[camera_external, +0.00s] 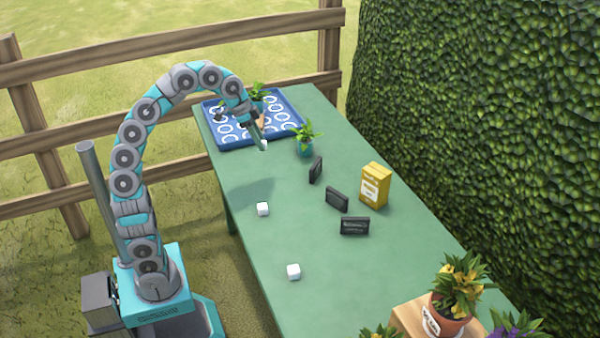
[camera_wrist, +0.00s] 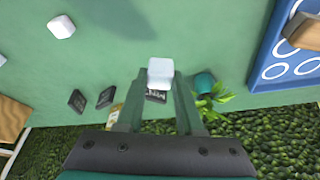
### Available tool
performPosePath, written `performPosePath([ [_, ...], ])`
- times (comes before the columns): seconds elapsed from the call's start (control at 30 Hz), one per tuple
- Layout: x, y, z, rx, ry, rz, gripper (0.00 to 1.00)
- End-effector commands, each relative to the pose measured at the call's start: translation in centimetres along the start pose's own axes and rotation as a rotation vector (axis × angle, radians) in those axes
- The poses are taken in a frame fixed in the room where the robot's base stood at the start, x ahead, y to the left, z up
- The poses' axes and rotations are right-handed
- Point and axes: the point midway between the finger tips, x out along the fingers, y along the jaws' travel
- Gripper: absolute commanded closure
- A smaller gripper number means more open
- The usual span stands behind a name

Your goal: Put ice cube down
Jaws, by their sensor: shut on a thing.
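My gripper (camera_external: 259,136) is shut on a white ice cube (camera_wrist: 161,71), held between the fingertips in the wrist view. In the external view this cube (camera_external: 264,145) shows small at the fingertips, apparently above the table, near the tray's front edge and left of the teal pot. How high it is I cannot tell exactly. Two other white cubes rest on the green table (camera_external: 250,175): one near the left edge (camera_external: 262,209) and one nearer the camera (camera_external: 293,271). One loose cube also shows at the upper left of the wrist view (camera_wrist: 61,27).
A blue tray with white rings (camera_external: 227,133) lies at the far end, with a potted plant (camera_external: 257,92) on it. A teal-potted plant (camera_external: 304,148), a yellow box (camera_external: 375,186) and black cards (camera_external: 336,199) stand to the right. The table's left middle is mostly clear.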

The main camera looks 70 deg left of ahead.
Motion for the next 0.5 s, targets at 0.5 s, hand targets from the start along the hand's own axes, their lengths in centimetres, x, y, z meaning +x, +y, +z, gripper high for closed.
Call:
performPosePath([
  [0.5,0.7,-4.6,-2.8,-0.362,-0.001,-0.149,1.0],
])
